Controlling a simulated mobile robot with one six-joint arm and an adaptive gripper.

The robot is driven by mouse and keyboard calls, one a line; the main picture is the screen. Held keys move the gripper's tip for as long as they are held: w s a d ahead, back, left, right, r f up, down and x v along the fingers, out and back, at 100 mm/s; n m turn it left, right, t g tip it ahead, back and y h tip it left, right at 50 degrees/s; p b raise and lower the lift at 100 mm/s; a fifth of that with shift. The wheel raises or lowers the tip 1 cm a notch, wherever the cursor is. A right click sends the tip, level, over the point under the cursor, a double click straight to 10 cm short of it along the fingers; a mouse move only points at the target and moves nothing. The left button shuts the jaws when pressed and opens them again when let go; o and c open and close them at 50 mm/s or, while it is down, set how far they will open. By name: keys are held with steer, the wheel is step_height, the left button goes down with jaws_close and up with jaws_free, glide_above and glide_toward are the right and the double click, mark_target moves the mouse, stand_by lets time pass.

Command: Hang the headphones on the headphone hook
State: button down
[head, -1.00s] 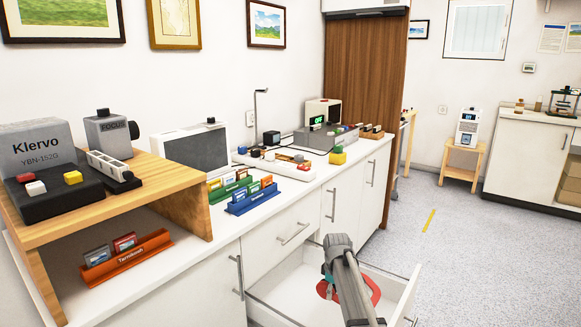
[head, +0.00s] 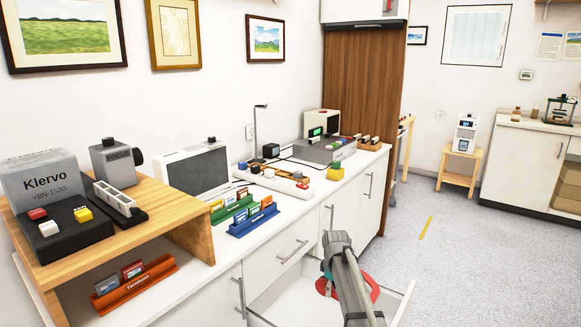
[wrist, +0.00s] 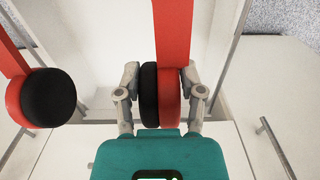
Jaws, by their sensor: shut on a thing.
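The red headphones with black ear pads (wrist: 173,35) are in my gripper (wrist: 168,92). Its two fingers are shut on one ear cup, from both sides. The other ear cup (wrist: 45,98) hangs free at the left of the wrist view. In the head view my arm hides much of the headphones (head: 375,291), which are over the open drawer; their height above its floor is hard to tell. A thin grey post with a bent top (head: 256,130), which looks like the headphone hook, stands on the counter near the wall, well apart from my gripper.
The open white drawer (head: 268,302) juts from the counter (head: 205,285) below my arm. Card racks (head: 252,222), a grey-screened box (head: 192,172) and small devices crowd the counter. A wooden shelf (head: 195,237) stands at left.

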steer(key=shift+f+b, duration=3.65)
steer(key=shift+b, duration=0.15)
step_height(320, 180, up, 38)
steer(key=p, duration=3.8)
steer(key=shift+r, duration=0.2)
steer(key=shift+d, duration=0.2)
